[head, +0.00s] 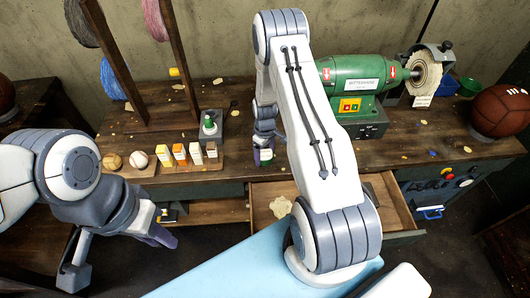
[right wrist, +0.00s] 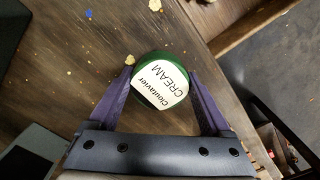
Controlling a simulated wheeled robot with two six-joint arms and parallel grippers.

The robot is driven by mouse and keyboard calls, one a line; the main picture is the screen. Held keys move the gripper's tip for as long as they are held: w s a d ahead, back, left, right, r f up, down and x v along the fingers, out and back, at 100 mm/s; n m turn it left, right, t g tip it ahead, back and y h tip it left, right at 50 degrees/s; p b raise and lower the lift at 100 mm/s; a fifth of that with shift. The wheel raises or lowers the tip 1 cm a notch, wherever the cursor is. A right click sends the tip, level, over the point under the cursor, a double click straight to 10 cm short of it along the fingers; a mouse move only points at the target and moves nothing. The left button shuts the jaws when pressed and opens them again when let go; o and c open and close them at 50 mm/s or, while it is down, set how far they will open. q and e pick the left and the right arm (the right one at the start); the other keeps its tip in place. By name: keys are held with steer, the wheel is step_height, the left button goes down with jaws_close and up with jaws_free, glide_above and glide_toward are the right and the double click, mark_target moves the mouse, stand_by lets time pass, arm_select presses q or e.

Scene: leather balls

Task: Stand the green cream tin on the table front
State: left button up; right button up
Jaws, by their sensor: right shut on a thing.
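The green cream tin (right wrist: 163,84) has a green side and a white label reading "CREAM". In the right wrist view it sits between the two purple fingers of my right gripper (right wrist: 161,72), which is shut on it. In the head view the tin (head: 265,156) is small and partly hidden under my right gripper (head: 264,143), at the front edge of the wooden table (head: 385,152). I cannot tell whether it touches the tabletop. My left gripper (head: 155,236) hangs low at the left, away from the table; its opening is unclear.
An open drawer (head: 398,207) juts out below the table front. A green grinder (head: 352,75) stands behind, and a brown ball (head: 500,110) rests at the right.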

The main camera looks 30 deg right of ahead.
steer(key=shift+f, duration=0.1)
steer(key=shift+f, duration=0.15)
steer(key=o, duration=1.3)
